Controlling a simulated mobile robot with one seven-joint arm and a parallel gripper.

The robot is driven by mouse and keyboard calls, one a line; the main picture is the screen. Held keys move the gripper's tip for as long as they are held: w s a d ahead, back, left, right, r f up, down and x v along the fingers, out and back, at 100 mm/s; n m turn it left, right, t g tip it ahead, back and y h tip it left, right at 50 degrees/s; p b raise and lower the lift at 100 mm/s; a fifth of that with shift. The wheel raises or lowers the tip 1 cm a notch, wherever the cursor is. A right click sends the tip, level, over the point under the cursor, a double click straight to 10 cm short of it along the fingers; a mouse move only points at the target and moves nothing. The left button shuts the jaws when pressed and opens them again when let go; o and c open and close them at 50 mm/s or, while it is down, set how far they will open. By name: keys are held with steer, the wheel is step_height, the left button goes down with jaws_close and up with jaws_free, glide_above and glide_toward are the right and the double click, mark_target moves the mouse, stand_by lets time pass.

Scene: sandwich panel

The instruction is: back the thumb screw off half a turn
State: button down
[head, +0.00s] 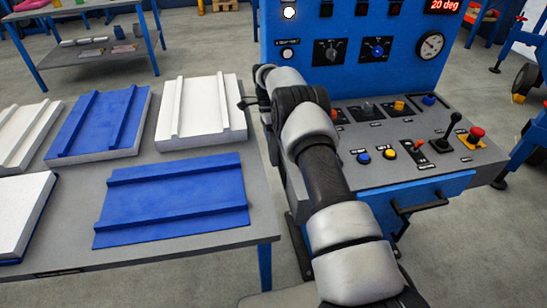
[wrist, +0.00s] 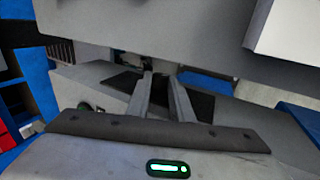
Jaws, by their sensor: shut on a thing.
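My gripper (wrist: 162,85) shows in the wrist view, its two grey fingers reaching forward to a narrow gap between grey surfaces. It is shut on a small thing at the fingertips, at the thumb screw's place. The thumb screw itself is mostly hidden there, and its turn angle cannot be read. In the head view my arm reaches to the gap between the panel table (head: 265,215) and the blue control console (head: 350,125), and the fingers are hidden behind it.
Blue and white ribbed panels lie on the table, the nearest a blue panel (head: 175,198). A drawer handle (head: 420,203) juts out in front.

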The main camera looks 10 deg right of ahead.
steer(key=shift+w+d+f+b, duration=0.15)
steer(key=shift+w+f+b, duration=0.2)
steer(key=shift+b, duration=0.3)
steer(key=shift+s+r+g+b, duration=0.2)
steer(key=shift+r+g+b, duration=0.1)
steer(key=shift+g+b, duration=0.15)
steer(key=c, duration=1.6)
jaws_free()
step_height(320, 180, up, 10)
steer(key=p, duration=0.4)
